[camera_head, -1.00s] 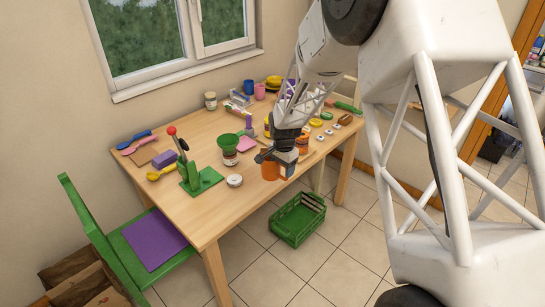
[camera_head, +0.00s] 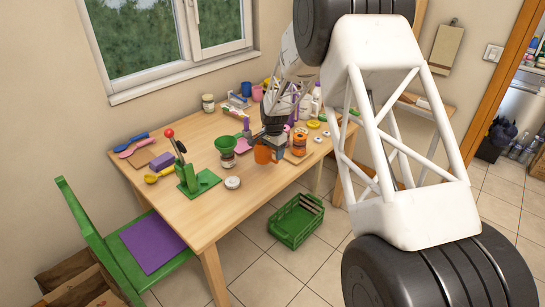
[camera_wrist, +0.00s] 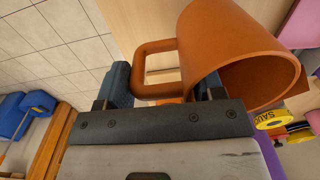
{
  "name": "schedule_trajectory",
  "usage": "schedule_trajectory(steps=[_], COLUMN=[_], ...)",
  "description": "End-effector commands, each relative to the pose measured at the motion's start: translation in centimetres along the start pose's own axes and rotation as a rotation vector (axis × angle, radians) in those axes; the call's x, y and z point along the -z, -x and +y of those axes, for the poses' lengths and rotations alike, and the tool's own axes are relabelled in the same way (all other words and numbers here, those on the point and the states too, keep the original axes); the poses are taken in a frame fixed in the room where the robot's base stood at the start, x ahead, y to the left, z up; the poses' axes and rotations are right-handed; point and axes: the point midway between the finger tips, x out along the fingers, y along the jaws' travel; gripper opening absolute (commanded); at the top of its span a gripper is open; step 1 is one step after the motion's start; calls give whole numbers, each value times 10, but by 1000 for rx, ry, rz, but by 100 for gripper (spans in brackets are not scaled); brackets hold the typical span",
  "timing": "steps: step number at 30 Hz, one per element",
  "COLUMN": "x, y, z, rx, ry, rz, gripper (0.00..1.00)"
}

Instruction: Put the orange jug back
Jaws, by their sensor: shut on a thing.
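The orange jug (camera_head: 262,154) is at my gripper (camera_head: 272,142), over the right part of the wooden table (camera_head: 225,215). I cannot tell whether its base touches the tabletop. In the wrist view the jug (camera_wrist: 225,45) lies on its side across the picture, its open mouth toward the lower right. Its square handle (camera_wrist: 155,47) reaches in between the blue fingers of my gripper (camera_wrist: 165,88), which is shut on the jug at the handle side. The right finger is mostly hidden behind the jug.
An orange jar (camera_head: 300,141) stands just right of the jug. A jar with a green funnel (camera_head: 226,146), a pink piece (camera_head: 243,146), a white lid (camera_head: 232,183) and a green press (camera_head: 197,181) are to the left. A green crate (camera_head: 296,222) is on the floor.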

Motion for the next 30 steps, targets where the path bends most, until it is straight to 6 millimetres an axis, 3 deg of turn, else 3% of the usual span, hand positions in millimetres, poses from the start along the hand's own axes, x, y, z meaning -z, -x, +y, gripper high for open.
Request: schedule_trajectory(steps=[21, 30], x=[11, 10], y=[-2, -34], z=[-15, -12], rx=[1, 0], ry=[0, 0], rz=[0, 0], gripper=[18, 18])
